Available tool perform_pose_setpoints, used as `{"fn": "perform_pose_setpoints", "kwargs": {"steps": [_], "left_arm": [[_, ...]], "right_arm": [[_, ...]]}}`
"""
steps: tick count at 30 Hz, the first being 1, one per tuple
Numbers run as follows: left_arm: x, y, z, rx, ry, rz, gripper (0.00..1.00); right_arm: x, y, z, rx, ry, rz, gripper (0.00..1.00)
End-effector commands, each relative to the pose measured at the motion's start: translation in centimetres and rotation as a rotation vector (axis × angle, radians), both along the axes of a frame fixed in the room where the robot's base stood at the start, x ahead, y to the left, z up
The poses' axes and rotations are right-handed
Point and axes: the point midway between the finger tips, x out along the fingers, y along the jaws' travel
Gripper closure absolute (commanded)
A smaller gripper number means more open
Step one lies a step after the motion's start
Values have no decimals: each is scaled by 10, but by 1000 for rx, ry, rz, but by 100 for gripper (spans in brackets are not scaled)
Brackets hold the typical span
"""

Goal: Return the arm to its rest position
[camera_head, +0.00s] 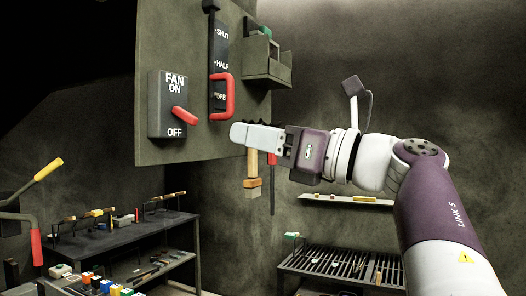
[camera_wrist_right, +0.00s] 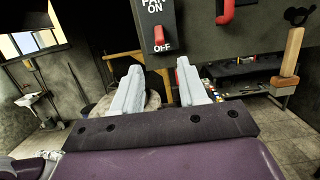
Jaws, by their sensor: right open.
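My right arm (camera_head: 440,205) comes in from the lower right of the head view and reaches left. Its gripper (camera_head: 238,133) is raised in front of the lower right part of the dark panel. In the wrist view the two grey fingers (camera_wrist_right: 158,80) stand apart with nothing between them, so the gripper is open and empty. My left gripper is not in view.
The panel (camera_head: 150,40) carries a fan switch (camera_head: 168,90) with a red lever and a slider (camera_head: 220,55) with its red handle (camera_head: 229,97) near OPEN. A wooden-handled tool (camera_head: 253,172) hangs close below my gripper. Below are a workbench (camera_head: 120,238) and a slatted rack (camera_head: 330,262).

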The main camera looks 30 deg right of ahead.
Motion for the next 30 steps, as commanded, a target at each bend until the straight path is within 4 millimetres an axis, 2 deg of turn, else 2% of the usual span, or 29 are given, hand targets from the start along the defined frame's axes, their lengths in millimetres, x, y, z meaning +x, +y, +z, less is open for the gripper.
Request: {"fn": "perform_pose_setpoints", "kwargs": {"steps": [6,17,20,22,23,25,26,27,29,30], "left_arm": [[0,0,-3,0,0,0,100],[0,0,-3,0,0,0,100],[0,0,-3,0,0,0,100],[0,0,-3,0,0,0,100],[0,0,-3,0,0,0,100],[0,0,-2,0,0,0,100],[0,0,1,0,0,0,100],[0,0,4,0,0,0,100],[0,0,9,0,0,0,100],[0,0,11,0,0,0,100]], "right_arm": [[-9,-6,-2,-2,0,1,57],[-9,-6,-1,-1,1,1,57],[-5,-12,3,71,25,-19,57],[5,-39,20,307,29,-72,57],[14,-61,22,465,41,-97,57],[35,-121,7,880,86,-151,57],[46,-145,-7,1068,114,-171,57],[61,-174,-34,1309,157,-199,57],[79,-203,-86,1630,226,-251,57],[88,-215,-124,1824,273,-292,57]]}}
